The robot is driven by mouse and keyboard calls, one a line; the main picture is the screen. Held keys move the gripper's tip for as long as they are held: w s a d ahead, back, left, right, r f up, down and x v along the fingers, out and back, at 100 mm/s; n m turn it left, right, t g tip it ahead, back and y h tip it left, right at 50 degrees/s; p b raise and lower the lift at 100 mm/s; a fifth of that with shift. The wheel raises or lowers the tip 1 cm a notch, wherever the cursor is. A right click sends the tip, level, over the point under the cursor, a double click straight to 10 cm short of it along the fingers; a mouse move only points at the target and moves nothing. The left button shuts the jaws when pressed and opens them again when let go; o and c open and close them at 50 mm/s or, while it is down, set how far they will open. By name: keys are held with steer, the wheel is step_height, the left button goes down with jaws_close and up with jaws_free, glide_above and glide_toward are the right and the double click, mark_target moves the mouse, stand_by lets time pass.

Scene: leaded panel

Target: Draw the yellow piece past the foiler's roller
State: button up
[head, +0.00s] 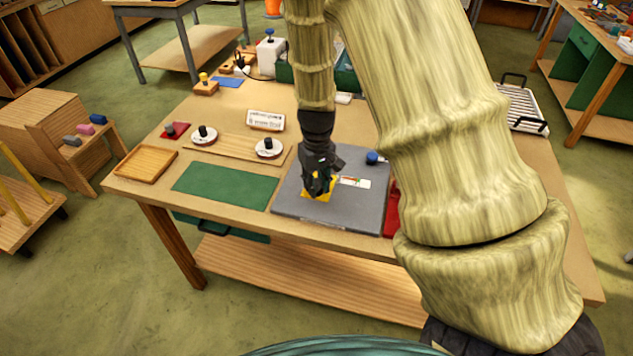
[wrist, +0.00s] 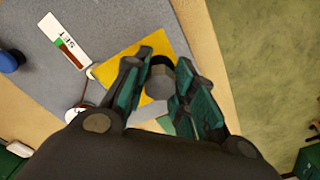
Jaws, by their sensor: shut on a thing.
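The yellow piece (wrist: 125,62) lies flat on the grey board (wrist: 100,20). In the head view the yellow piece (head: 327,188) shows partly behind my gripper (head: 318,187). In the wrist view my gripper (wrist: 160,85) is shut on a short grey, dark-topped knob (wrist: 158,84) that stands over the piece. A "SET" card with coloured bands (wrist: 66,44) lies near the piece, and also shows in the head view (head: 355,182).
A blue knob (head: 372,158) stands on the grey board's far side. A green mat (head: 225,186) and wooden tray (head: 146,163) lie left. Two white discs with dark knobs (head: 204,135) (head: 269,147) sit behind the mat. A red item (head: 391,212) is at the board's right edge.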

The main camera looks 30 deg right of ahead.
steer(key=shift+f+b, duration=1.25)
steer(key=shift+f, duration=1.45)
steer(key=shift+f, duration=0.25)
steer(key=shift+w+d, duration=0.65)
stand_by(0.9)
steer(key=shift+s+d+p, duration=0.85)
steer(key=shift+s+d, duration=1.3)
steer(key=shift+s, duration=0.1)
stand_by(1.3)
